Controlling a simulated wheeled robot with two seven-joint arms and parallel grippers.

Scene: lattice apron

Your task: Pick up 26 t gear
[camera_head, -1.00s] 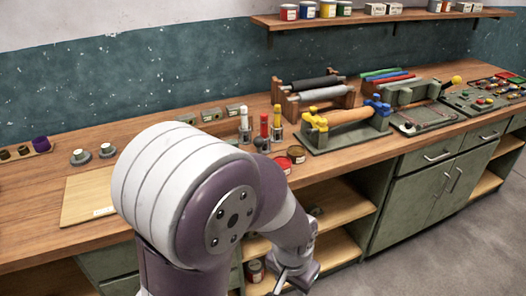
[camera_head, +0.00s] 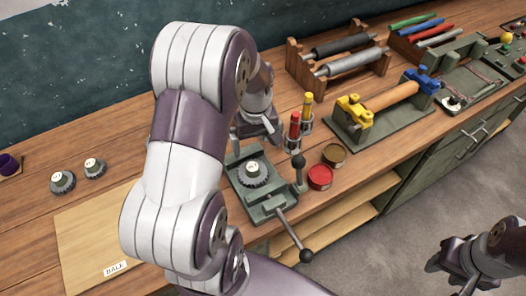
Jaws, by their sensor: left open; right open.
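Two dark toothed gears with pale labelled hubs stand on the bench at left: a left gear (camera_head: 62,182) and a right gear (camera_head: 95,168). A third gear (camera_head: 255,173) sits on the green vise-like fixture (camera_head: 262,205) in the middle. The labels are too small to read, so I cannot tell which is the 26 t gear. My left gripper (camera_head: 258,132) is open and empty, just behind the fixture and apart from its gear; my arm partly hides that area. My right gripper (camera_head: 452,272) is open and empty at lower right, over the floor.
A wooden board (camera_head: 95,225) marked "BALE" lies at front left. Right of the fixture are a red tin (camera_head: 320,177), a brown tin (camera_head: 334,155) and a holder with red and yellow handles (camera_head: 307,105). Roller stands (camera_head: 345,60) are behind.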

